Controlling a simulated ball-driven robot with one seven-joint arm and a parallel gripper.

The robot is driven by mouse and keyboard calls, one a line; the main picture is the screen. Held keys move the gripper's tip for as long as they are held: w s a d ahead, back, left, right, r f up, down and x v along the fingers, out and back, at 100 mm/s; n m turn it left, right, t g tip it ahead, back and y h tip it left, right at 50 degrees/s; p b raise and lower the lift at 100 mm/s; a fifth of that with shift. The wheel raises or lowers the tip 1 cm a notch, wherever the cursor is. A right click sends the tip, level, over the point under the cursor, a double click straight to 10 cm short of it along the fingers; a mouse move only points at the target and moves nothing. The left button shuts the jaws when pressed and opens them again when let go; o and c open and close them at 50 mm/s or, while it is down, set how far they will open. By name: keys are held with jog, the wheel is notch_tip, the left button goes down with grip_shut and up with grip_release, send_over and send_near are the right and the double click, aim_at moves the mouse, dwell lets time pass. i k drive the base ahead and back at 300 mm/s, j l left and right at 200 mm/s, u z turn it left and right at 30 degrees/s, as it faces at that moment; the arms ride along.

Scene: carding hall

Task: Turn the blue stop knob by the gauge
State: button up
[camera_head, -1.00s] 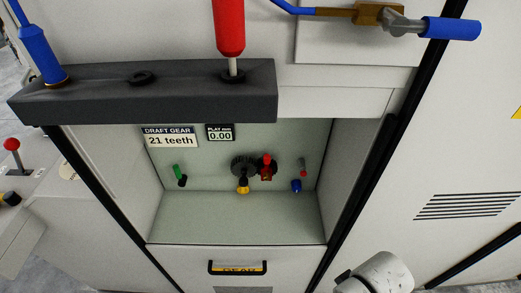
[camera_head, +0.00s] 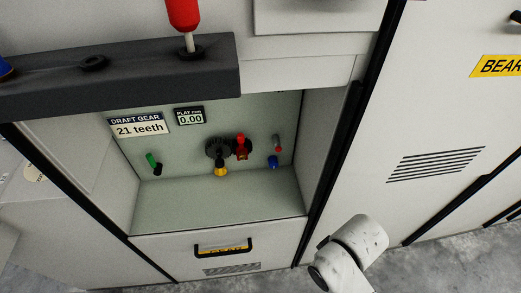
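A small blue knob (camera_head: 273,161) sits low on the right of the back wall inside a pale green recess in the machine. The gauge, a small display reading "PLAY" and 0.00 (camera_head: 189,116), is on the same wall, up and to the left of the knob. A white rounded part of my own arm shows at the lower right, outside the recess and in front of the machine. My gripper is not in view, so its state is hidden.
The recess also holds a green handle (camera_head: 151,160), dark gears (camera_head: 219,148), a yellow knob (camera_head: 221,170), red parts (camera_head: 242,145) and a "DRAFT GEAR 21 teeth" sign (camera_head: 139,126). A dark rack (camera_head: 120,78) with a red-handled tool (camera_head: 184,13) overhangs its upper left. A drawer (camera_head: 222,248) is below.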

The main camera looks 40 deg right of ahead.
aim_at(272, 163)
jog(key=i+j, duration=0.15)
jog(key=j, duration=0.2)
jog(key=i+j, duration=0.2)
jog(key=j, duration=0.2)
jog(key=i+j, duration=0.15)
jog(key=j, duration=0.2)
jog(key=j+u, duration=0.05)
